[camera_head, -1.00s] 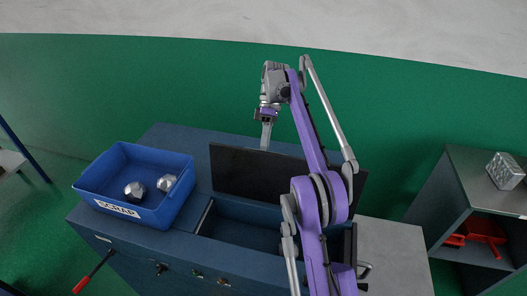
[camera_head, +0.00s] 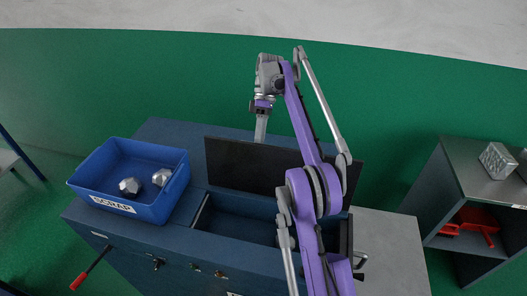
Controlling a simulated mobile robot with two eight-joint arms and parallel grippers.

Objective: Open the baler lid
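The baler (camera_head: 180,205) is a blue cabinet with an open rectangular bay in its top. Its lid (camera_head: 238,165) is a dark panel standing up along the bay's back edge. My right arm comes in from the lower right and crosses in front of the lid's right part and the bay. My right gripper (camera_head: 261,130) points down at the lid's top edge, left of its middle. Its fingers overlap in this view, so I cannot tell their opening or whether they touch the lid. My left gripper is not in view.
A blue SCRAP bin (camera_head: 102,200) with silver lumps (camera_head: 130,187) stands on the baler's left side. A red-tipped lever (camera_head: 92,268) sticks out at front left. A shelf (camera_head: 470,165) at right holds a silver block (camera_head: 497,161) above red items (camera_head: 475,222).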

